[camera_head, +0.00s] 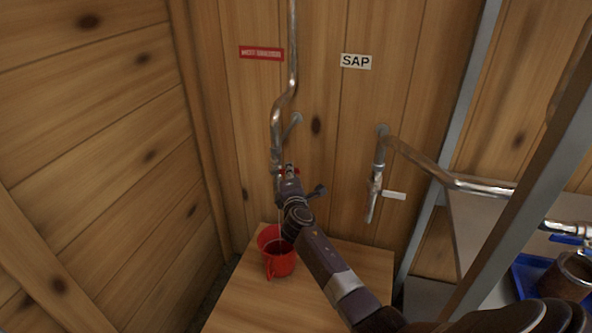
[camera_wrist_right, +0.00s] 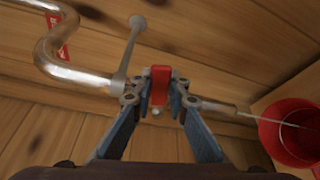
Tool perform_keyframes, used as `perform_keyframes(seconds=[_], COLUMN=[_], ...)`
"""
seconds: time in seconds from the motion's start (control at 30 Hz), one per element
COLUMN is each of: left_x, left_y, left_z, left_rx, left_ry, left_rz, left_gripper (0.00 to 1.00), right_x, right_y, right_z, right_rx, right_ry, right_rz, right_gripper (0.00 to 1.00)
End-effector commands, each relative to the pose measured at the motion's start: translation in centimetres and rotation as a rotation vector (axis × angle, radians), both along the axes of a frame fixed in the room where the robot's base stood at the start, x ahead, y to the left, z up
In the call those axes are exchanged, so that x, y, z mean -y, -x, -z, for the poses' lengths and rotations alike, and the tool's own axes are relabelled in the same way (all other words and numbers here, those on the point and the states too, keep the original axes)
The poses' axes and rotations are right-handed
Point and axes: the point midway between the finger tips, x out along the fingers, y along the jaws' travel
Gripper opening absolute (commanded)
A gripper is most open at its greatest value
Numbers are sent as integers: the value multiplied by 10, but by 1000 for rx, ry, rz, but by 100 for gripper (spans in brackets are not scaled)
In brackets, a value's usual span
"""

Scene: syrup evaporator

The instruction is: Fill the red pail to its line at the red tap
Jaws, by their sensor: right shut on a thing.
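The red pail (camera_head: 281,266) stands on the wooden table under the left pipe's tap. It also shows at the right edge of the wrist view (camera_wrist_right: 268,130). The red tap's handle (camera_wrist_right: 160,86) lies between the fingertips of my right gripper (camera_wrist_right: 160,98), which is shut on it. In the head view my right gripper (camera_head: 290,174) reaches the tap from below right and partly covers it. A thin pale stream runs from the spout (camera_wrist_right: 224,108) into the pail. The pail's line and its liquid level cannot be made out. My left gripper is not in view.
A second tap (camera_head: 375,190) hangs from the wall to the right, near the SAP sign (camera_head: 356,61). A red sign (camera_head: 261,54) is on the left. A blue tray (camera_head: 525,277) with a brown pot (camera_head: 566,277) sits far right behind a metal post. The wooden table (camera_head: 235,302) is otherwise bare.

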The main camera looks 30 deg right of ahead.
Motion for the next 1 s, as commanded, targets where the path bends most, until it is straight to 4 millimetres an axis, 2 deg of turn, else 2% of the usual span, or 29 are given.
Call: perform_keyframes(seconds=[0.03, 0.1, 0.4, 0.7, 1.0], left_x=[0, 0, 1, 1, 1], left_y=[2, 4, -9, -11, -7], left_z=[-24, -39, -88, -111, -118], left_rx=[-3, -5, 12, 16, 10], left_ry=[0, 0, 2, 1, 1], left_rz=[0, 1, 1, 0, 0], left_gripper=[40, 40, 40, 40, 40], right_x=[-1, -2, -8, -13, -16], right_y=[-2, -4, -10, -16, -19], right_z=[-15, -18, -29, -33, -33], right_rx=[-38, -90, -291, -431, -491], right_ry=[31, 74, 247, 365, 417], right_rz=[-1, -1, -1, 0, 0], right_gripper=[0, 0, 0, 0, 0])
